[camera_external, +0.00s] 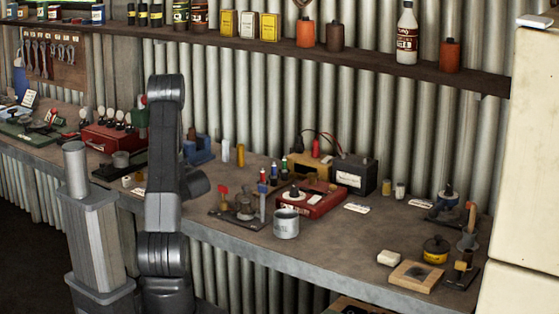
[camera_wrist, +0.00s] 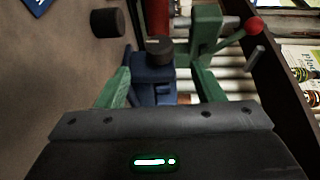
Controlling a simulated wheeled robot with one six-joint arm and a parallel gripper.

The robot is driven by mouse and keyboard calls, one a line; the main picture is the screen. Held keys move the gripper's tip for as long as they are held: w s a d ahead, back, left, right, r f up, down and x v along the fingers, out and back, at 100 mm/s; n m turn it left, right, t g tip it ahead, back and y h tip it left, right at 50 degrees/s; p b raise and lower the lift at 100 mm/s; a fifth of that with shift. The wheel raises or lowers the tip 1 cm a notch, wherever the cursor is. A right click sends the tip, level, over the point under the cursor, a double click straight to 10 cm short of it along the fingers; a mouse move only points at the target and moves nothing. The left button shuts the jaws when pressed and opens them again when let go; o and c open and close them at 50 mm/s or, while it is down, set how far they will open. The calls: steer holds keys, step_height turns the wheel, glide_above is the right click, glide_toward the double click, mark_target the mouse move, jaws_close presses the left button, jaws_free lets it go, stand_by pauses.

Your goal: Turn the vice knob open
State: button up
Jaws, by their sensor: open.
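The blue vice (camera_external: 199,150) stands on the bench just right of my arm in the external view. In the wrist view the blue vice (camera_wrist: 150,72) shows in the gap between my fingers. A dark round knob (camera_wrist: 159,47) with a light mark sits at its top. My gripper (camera_wrist: 162,74) is open, with one green finger on each side of the vice. The fingers appear apart from the knob, and nothing is held. In the external view my arm hides the gripper.
A green tool with a red ball handle (camera_wrist: 252,25) stands close beyond the vice in the wrist view. A dark cylinder (camera_wrist: 107,22) lies to the left. A shelf (camera_external: 330,54) runs along the corrugated wall.

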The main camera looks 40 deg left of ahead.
steer(key=p+x, duration=0.1)
steer(key=x, duration=1)
steer(key=shift+p, duration=0.4)
steer(key=shift+s, duration=0.1)
steer(key=c, duration=1)
steer(key=shift+o, duration=0.2)
